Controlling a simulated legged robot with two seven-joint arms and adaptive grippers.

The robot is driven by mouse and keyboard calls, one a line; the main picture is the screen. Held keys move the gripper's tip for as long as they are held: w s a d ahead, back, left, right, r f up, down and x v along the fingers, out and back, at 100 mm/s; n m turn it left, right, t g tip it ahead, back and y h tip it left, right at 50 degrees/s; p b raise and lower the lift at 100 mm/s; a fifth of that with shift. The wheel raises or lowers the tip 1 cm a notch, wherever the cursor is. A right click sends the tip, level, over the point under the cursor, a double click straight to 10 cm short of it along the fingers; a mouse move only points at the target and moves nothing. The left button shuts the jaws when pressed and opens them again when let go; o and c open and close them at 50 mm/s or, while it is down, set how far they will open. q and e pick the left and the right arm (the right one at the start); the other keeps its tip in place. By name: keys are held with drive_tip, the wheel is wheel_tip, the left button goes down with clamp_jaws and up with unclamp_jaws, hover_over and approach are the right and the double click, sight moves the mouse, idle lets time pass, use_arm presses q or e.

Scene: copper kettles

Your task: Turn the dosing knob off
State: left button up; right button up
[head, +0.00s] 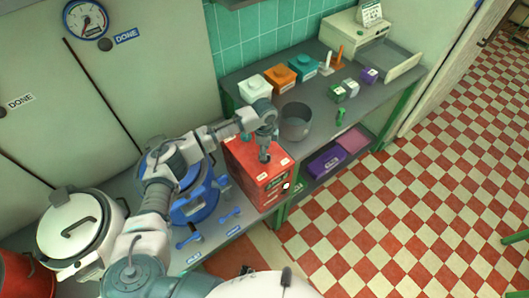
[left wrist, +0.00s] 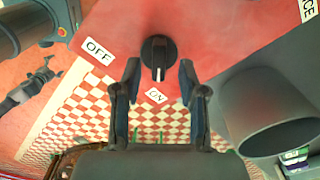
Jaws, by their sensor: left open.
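The dosing knob (left wrist: 158,58) is black with a white pointer line. It sits on the red surface of the red box (head: 250,180). Its pointer faces the ON label (left wrist: 156,95); the OFF label (left wrist: 97,51) is to its left in the left wrist view. My left gripper (head: 265,152) is over the top of the red box in the head view. In the left wrist view my left gripper (left wrist: 160,78) is open, with a fingertip on either side of the knob's lower part. I cannot tell whether they touch it. The gripper hides the knob in the head view.
A grey pot (head: 296,122) stands just right of the box. White (head: 254,88), orange (head: 281,78) and teal (head: 303,67) canisters stand behind. A blue ring-shaped device (head: 195,205) is left of the box. A purple bin (head: 326,163) is on the lower shelf.

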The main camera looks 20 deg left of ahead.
use_arm(q)
drive_tip(key=shift+f, duration=1.15)
clamp_jaws()
drive_tip(key=shift+r, duration=0.1)
